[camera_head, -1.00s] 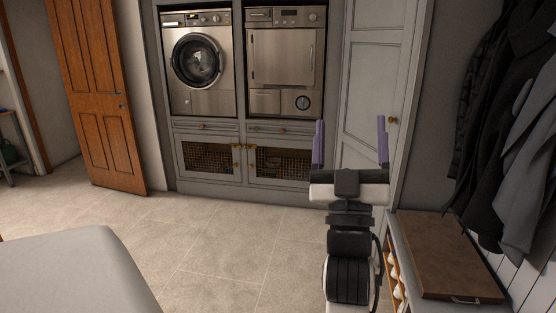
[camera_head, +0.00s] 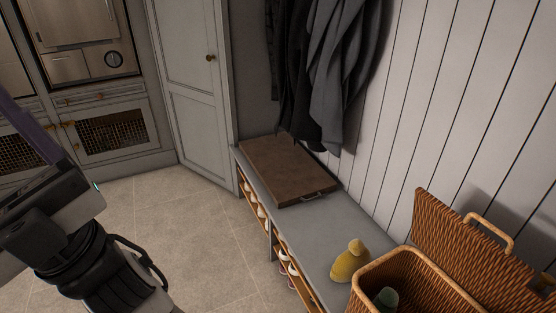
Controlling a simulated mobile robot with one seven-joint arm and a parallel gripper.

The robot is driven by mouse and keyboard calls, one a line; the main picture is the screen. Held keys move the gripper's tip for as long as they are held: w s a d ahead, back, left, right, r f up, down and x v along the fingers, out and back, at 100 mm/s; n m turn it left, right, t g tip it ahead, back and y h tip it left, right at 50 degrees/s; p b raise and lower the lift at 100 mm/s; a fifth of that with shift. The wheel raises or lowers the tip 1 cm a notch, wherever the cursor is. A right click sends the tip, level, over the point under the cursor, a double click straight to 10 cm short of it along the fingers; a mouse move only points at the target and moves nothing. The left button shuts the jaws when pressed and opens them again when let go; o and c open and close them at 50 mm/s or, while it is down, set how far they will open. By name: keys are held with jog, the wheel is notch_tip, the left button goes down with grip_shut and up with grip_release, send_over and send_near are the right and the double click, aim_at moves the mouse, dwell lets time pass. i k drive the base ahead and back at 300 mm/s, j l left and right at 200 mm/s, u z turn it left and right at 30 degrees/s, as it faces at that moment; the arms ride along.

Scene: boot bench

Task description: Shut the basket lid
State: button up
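The wicker basket (camera_head: 366,276) stands at the lower right on the grey bench, partly cut off by the frame's bottom edge. Its lid (camera_head: 470,262) is open, tilted up and back towards the panelled wall, with a light handle (camera_head: 489,232) on it. A greenish item shows inside the basket. My gripper (camera_head: 30,125) is at the far left edge, well away from the basket. One purple finger shows; the other is out of frame, so its opening cannot be told.
A yellow knitted-looking object (camera_head: 349,261) sits on the bench (camera_head: 322,227) beside the basket. A brown flat case (camera_head: 287,170) lies further back, under hanging coats (camera_head: 335,60). Shoes fill the shelves below. The tiled floor (camera_head: 190,230) left of the bench is clear.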

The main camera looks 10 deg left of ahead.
aim_at(489, 270)
jog(key=k+l+z, duration=0.1)
jog(key=z, duration=0.25)
jog(key=l+z, duration=0.35)
jog(key=k+l+z, duration=0.1)
jog(key=z, duration=0.25)
jog(key=l, duration=0.1)
